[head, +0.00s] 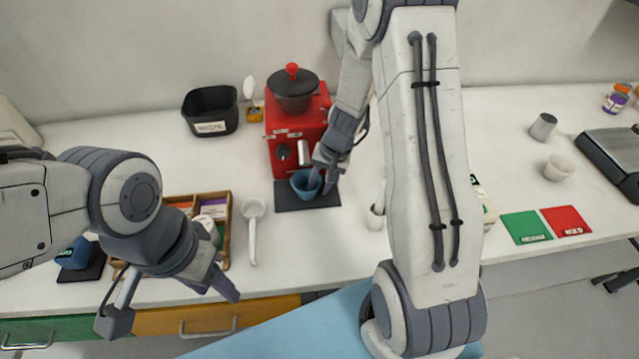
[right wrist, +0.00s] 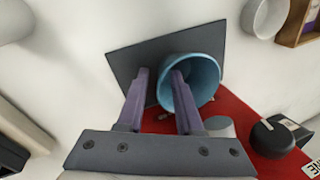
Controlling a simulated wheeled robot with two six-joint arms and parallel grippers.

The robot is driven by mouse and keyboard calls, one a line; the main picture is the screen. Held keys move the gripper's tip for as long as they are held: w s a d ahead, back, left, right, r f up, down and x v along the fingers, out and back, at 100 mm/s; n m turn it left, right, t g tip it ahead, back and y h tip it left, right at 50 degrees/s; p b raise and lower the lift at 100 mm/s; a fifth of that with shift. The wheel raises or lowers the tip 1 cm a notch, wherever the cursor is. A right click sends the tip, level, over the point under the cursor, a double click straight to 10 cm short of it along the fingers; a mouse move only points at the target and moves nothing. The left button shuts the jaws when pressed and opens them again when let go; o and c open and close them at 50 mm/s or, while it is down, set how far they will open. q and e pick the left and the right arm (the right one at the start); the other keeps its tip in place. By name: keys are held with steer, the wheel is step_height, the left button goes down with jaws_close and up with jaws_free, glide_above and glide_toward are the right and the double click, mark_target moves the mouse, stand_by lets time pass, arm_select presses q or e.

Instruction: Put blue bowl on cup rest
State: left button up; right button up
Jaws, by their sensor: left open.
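The blue bowl (head: 304,186) is at the dark flat cup rest (head: 290,206) in front of the red machine. It looks upright and seems to rest on the pad; its base is hidden. In the right wrist view the bowl (right wrist: 207,78) overlaps the right part of the dark pad (right wrist: 125,62). My right gripper (head: 322,180) is at the bowl's right side. Its fingers (right wrist: 160,85) are apart, one inside the bowl and one outside, with the wall between them and a visible gap. My left gripper (head: 172,298) is open and empty near the front edge of the counter.
The red machine (head: 296,130) stands behind the pad. A white scoop (head: 253,225) and a wooden compartment box (head: 228,225) lie to the left. A white container (head: 375,217) stands to the right. A black bin (head: 211,112) is at the back left.

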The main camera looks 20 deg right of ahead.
steer(key=shift+r, duration=0.1)
steer(key=shift+r+p, duration=0.25)
steer(key=shift+p, duration=0.1)
steer(key=v, duration=1.1)
steer(key=s+a+r+n+g, duration=0.1)
steer(key=s+a+r+n, duration=0.3)
steer(key=a, duration=0.4)
steer(key=s+a+r+n, duration=0.1)
steer(key=s+a+n, duration=0.2)
steer(key=s+a, duration=0.35)
steer(key=s+a+r+n, duration=0.1)
steer(key=s+a+n, duration=0.1)
steer(key=s, duration=0.4)
steer(key=s+a+r+n+h, duration=0.1)
steer(key=s+a+n, duration=0.1)
steer(key=s+n, duration=0.3)
steer(key=shift+s+a+g+p, duration=0.3)
steer(key=shift+s+a+p, duration=0.1)
steer(key=shift+s, duration=0.1)
